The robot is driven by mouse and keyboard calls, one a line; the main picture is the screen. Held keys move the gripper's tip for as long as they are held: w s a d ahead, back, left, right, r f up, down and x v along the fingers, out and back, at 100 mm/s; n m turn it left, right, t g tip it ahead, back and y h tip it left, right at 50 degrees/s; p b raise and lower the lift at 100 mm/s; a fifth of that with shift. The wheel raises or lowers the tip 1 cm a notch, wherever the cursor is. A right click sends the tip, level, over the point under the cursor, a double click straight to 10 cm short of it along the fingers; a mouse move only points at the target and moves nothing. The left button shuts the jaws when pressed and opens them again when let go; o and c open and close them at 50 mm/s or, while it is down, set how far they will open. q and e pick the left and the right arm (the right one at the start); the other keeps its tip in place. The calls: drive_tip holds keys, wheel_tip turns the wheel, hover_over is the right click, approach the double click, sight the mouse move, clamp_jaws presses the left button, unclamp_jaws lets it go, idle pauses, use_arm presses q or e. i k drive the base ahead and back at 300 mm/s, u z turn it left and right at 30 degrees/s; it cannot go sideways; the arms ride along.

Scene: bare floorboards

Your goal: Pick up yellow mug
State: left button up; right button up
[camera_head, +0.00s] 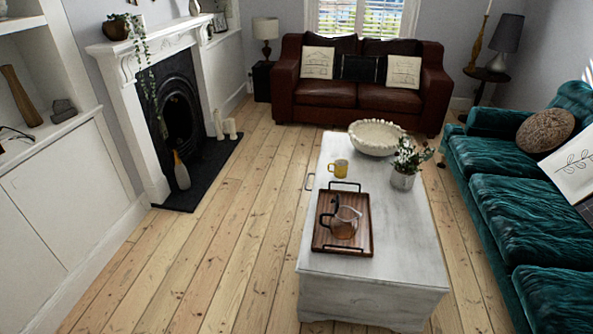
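The yellow mug (340,168) stands upright on the white wooden coffee table (400,251), near its left edge. It is behind the wooden tray (322,239) and in front of the white bowl. A lighter band shows on the mug, and its handle seems to point left. Neither of my grippers is in view.
The tray holds a glass jug (345,222). A potted plant (403,180) and a large white bowl (377,138) also stand on the table. A green sofa (505,203) is to the right, a brown leather sofa (326,94) behind. Floorboards (235,240) left of the table are clear.

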sight(338, 168)
drive_tip(key=u, duration=0.55)
drive_tip(key=i, duration=4.3)
drive_tip(key=z, duration=3.8)
drive_tip(key=i, duration=0.55)
drive_tip(key=z, duration=0.1)
